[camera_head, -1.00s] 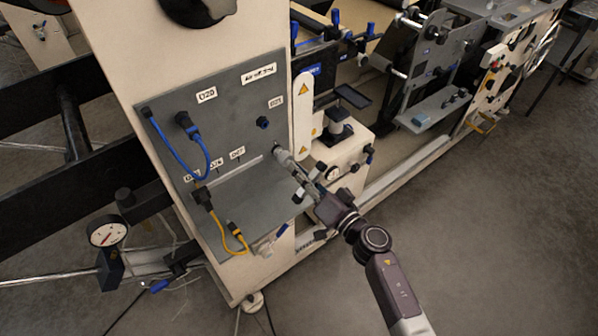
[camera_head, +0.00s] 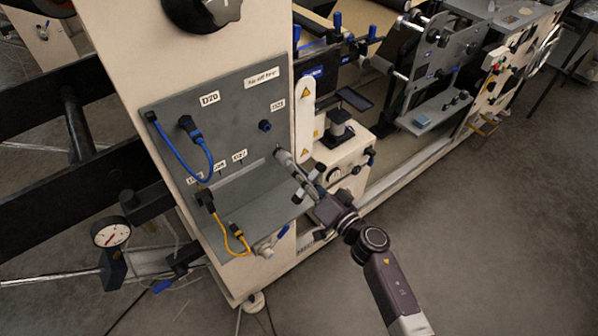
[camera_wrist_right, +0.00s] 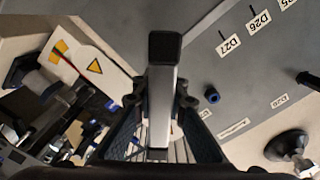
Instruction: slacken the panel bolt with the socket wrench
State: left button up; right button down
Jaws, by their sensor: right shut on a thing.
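The grey panel (camera_head: 235,112) stands on the cream machine, with labels and plugs on its face. My right gripper (camera_head: 306,186) is in front of the panel's lower right, shut on the socket wrench (camera_head: 286,159). The wrench's far end reaches the panel face, just below the blue knob. In the right wrist view the wrench (camera_wrist_right: 161,105) is a silver bar with a black end, between the fingers of my right gripper (camera_wrist_right: 160,120). The panel bolt is not visible; the wrench's end covers that spot, and contact cannot be told. My left gripper is out of view.
A blue knob (camera_head: 264,125) juts from the panel; it also shows in the right wrist view (camera_wrist_right: 211,95). A blue cable (camera_head: 180,158) and a yellow cable (camera_head: 237,238) hang at left. A grey ledge (camera_head: 262,205) lies below the wrench. Open floor lies right.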

jog(key=shift+w+a+p, duration=0.35)
jog(key=shift+w+p, duration=0.1)
jog(key=shift+p, duration=0.25)
dwell(1.5)
jog(key=shift+n, duration=1.2)
jog(key=shift+n, duration=1.1)
jog(key=shift+b, duration=0.3)
jog(key=shift+n, duration=1.1)
